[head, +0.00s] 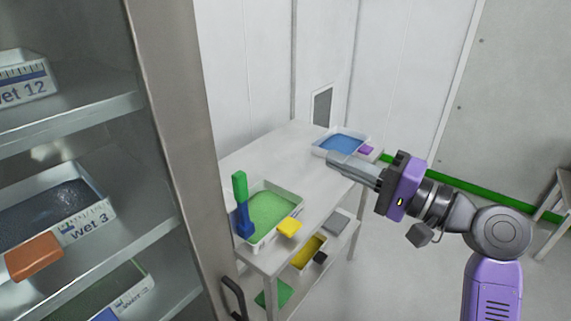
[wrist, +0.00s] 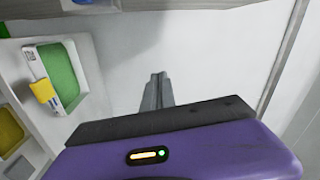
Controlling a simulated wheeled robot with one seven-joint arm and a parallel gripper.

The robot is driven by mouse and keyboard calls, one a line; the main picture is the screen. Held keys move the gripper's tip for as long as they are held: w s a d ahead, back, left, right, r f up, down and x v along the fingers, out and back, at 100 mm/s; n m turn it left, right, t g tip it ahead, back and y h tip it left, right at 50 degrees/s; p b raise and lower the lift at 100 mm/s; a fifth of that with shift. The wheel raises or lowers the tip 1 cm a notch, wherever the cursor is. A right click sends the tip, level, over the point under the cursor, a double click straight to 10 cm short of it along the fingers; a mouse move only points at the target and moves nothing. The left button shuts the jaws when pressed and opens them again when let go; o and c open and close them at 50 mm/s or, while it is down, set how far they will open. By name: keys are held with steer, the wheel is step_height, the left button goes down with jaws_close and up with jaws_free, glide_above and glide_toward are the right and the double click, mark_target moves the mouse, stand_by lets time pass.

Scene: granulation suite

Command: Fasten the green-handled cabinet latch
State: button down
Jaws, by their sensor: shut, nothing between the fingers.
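An upright green handle (head: 240,187) with a blue lower part (head: 244,223) shows right of the cabinet's (head: 170,120) metal edge in the head view. It overlaps the near left corner of a green-filled tray (head: 296,209); I cannot tell whether it is fixed to the cabinet. No other green-handled latch is clear. My gripper (head: 334,160) is shut and empty, pointing left, well to the right of the handle. In the head view its fingertips overlap the front of a blue-filled tray. The shut fingers (wrist: 157,80) also show in the wrist view, with nothing between them.
The cabinet shelves hold labelled bins (head: 80,210) and an orange block (head: 34,257). A white cart (head: 310,185) carries the green-filled tray, a yellow piece (head: 289,228) and the blue-filled tray (head: 362,151). A dark curved handle (head: 233,297) is low beside the cabinet.

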mark_target(243, 207)
steer(key=s+f+g, duration=0.1)
steer(key=s+a+g+y, duration=0.1)
steer(key=s+a+f+g, duration=0.1)
steer(key=g, duration=0.1)
steer(key=shift+s+f+y, duration=0.2)
steer(key=shift+f+y, duration=0.1)
steer(key=shift+f, duration=0.05)
steer(key=w+a+p, duration=0.1)
steer(key=a+p, duration=0.2)
steer(key=a, duration=0.8)
steer(key=shift+a, duration=0.3)
steer(key=shift+a+n, duration=0.15)
steer(key=shift+n, duration=0.15)
